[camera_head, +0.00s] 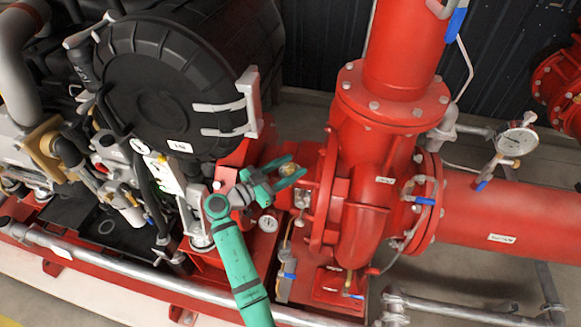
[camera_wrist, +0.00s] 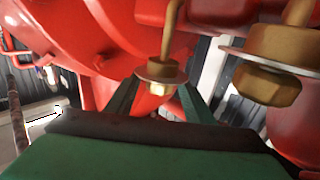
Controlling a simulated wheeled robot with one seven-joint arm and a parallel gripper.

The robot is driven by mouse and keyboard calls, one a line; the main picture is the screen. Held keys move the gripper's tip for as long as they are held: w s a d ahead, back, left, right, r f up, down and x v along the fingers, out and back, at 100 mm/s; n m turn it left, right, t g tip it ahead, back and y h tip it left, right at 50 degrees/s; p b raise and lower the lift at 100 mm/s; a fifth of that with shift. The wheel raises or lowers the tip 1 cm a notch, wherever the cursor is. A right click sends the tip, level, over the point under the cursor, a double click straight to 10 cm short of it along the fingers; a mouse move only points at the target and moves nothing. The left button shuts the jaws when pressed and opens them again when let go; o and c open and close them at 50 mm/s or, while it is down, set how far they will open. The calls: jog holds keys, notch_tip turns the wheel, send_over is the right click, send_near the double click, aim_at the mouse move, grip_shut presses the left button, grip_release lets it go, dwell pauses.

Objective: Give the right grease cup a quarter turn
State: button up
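My green gripper (camera_head: 290,172) reaches in at the left side of the red pump. A small brass fitting (camera_head: 289,167) shows near its fingertips in the head view. In the wrist view my gripper (camera_wrist: 157,92) has its two fingers apart. A brass cup with a hex lower part and a thin stem (camera_wrist: 159,72) shows between and just beyond the fingertips. A second, larger-looking brass cup (camera_wrist: 267,82) with a pale disc is to the right, outside the fingers. I cannot tell whether the fingers touch the nearer cup.
The red pump casing (camera_head: 360,225) stands right of my gripper, with a thick vertical pipe (camera_head: 405,50) above. A black engine (camera_head: 170,90) fills the left. A grey rail (camera_head: 150,277) runs along the front.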

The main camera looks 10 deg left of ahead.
jog(key=shift+r, duration=0.1)
notch_tip(320, 180, up, 3)
jog(key=shift+f, duration=0.15)
jog(key=s+d+r, duration=0.3)
jog(key=s+r, duration=0.7)
jog(key=s, duration=0.4)
jog(key=shift+w+r, duration=0.1)
